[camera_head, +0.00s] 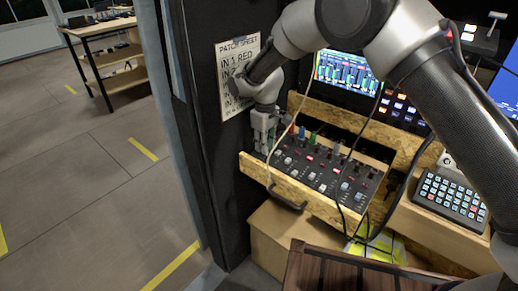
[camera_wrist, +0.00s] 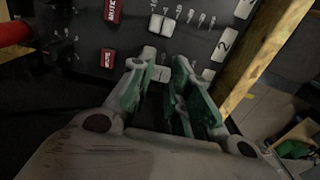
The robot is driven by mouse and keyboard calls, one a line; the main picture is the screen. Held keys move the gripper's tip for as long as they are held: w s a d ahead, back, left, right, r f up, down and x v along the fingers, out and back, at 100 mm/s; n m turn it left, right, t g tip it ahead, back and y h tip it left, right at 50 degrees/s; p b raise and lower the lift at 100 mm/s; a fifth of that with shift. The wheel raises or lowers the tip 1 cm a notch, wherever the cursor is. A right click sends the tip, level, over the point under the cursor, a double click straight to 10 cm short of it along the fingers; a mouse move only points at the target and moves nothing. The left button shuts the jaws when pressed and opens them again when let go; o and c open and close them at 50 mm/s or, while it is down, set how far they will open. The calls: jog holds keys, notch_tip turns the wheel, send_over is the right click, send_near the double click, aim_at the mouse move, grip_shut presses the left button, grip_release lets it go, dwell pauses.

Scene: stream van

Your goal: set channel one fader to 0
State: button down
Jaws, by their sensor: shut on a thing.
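The mixer panel (camera_head: 322,172) is black with knobs, buttons and faders, set in a chipboard tray. My gripper (camera_head: 264,142) is at its left end, low over the panel. In the wrist view my gripper (camera_wrist: 165,92) has green-padded fingers closed in around the pale channel one fader cap (camera_wrist: 162,75), on the row below the one labelled 2 (camera_wrist: 225,44). The fingers hide part of the cap and most of its scale, so I cannot read its setting. The channel two fader cap (camera_wrist: 168,26) stands just beyond the fingers.
A patch sheet (camera_head: 236,75) hangs on the dark wall behind my gripper. Cables (camera_head: 358,145) run across the panel. A keypad (camera_head: 450,197) and screen (camera_head: 345,70) stand to the right.

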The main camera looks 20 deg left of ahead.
jog(key=shift+w+d, duration=0.2)
jog(key=shift+w, duration=0.4)
jog(key=c, duration=1.6)
grip_release()
notch_tip(320, 180, up, 12)
